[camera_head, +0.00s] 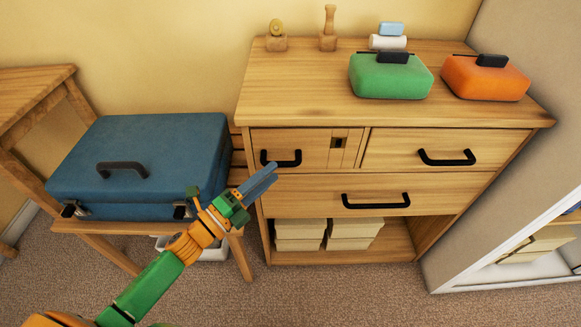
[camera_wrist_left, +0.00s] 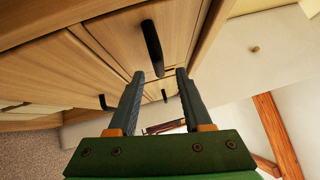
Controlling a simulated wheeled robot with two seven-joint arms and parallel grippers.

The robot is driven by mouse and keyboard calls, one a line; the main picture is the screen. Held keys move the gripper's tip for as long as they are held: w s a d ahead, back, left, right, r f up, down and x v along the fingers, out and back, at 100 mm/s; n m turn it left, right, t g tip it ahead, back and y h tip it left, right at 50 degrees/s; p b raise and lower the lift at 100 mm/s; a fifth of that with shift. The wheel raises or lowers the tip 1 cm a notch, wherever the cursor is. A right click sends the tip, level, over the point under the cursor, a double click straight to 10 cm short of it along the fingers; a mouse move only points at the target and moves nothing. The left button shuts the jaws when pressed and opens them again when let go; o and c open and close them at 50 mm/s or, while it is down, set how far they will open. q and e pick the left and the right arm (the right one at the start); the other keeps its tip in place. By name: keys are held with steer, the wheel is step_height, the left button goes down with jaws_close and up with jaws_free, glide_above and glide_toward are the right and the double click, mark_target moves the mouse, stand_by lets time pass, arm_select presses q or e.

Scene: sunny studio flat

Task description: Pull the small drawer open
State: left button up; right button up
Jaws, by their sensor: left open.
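The wooden dresser (camera_head: 330,192) has two small drawers side by side at the top. The top-left drawer (camera_head: 312,139) has a black bar handle (camera_head: 281,163), and it looks shut. My left gripper (camera_head: 273,176) is open and empty, with its blue-grey fingers just below and in front of that handle in the head view. In the left wrist view the fingers (camera_wrist_left: 160,78) are apart, and a black handle (camera_wrist_left: 152,45) shows just beyond their tips, not between them. The top-right drawer (camera_head: 425,151) is shut. My right gripper is not in view.
A wide drawer (camera_head: 375,193) lies below, with boxes (camera_head: 299,232) on the open shelf. A blue suitcase (camera_head: 145,165) rests on a wooden stand to the left. Green (camera_head: 390,78) and orange (camera_head: 484,80) containers stand on the dresser top. A white shelf unit (camera_head: 520,268) is at right.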

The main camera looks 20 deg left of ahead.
mark_target(280, 162)
arm_select(q)
steer(key=x, duration=0.4)
steer(key=shift+w, duration=0.3)
steer(key=shift+c, duration=0.2)
jaws_close()
stand_by(1.0)
